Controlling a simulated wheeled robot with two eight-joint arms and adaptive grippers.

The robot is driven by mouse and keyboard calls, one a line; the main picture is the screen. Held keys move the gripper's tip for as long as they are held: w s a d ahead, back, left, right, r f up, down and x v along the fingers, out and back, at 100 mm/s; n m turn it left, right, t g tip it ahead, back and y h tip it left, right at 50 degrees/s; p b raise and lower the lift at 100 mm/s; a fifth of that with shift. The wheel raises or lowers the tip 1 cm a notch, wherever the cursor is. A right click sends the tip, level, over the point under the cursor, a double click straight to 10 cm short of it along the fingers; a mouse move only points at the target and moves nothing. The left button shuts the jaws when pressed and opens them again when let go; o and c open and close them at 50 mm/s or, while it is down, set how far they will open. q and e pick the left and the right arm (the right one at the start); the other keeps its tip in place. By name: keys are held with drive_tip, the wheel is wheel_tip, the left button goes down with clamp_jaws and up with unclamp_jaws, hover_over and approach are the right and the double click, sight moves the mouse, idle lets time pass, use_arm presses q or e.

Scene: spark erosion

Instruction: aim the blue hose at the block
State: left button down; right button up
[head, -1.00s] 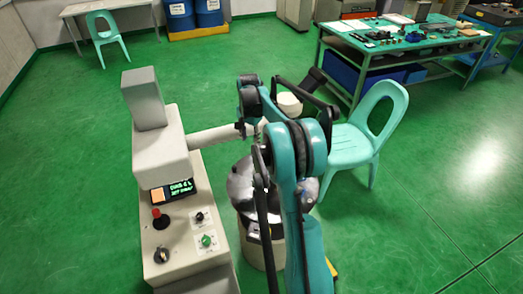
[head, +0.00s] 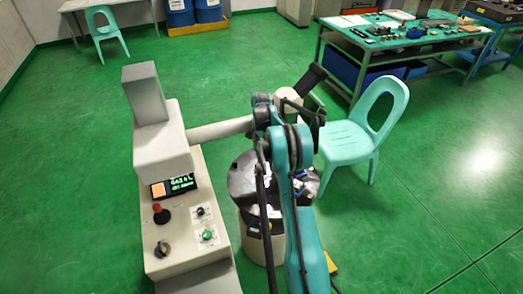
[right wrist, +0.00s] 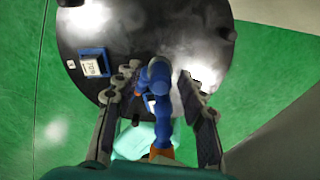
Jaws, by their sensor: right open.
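In the right wrist view, the blue jointed hose (right wrist: 160,85) with an orange base stands between the spread fingers of my right gripper (right wrist: 158,72). The gripper is open, with a finger on each side of the hose; I cannot tell whether either touches it. A small block-like piece (right wrist: 92,63) with a blue edge and pale labelled face lies on the dark round tabletop (right wrist: 115,25), left of the hose. I cannot tell for sure that it is the block. In the head view, my teal arm covers much of the round top. My left gripper is not in view.
A beige machine (head: 160,150) with a lit display (head: 180,185) and knobs stands left of the round top, its horizontal bar (head: 222,129) reaching above it. A mint chair (head: 350,140) stands close on the right. A green workbench (head: 400,45) is behind.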

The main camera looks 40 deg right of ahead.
clamp_jaws()
drive_tip(key=shift+s, duration=0.1)
drive_tip(key=s+d+n+b, duration=0.2)
drive_tip(key=s+d+n, duration=0.4)
drive_tip(key=n, duration=0.6)
drive_tip(key=shift+s+d, duration=0.3)
drive_tip(key=shift+d, duration=0.15)
idle(0.4)
unclamp_jaws()
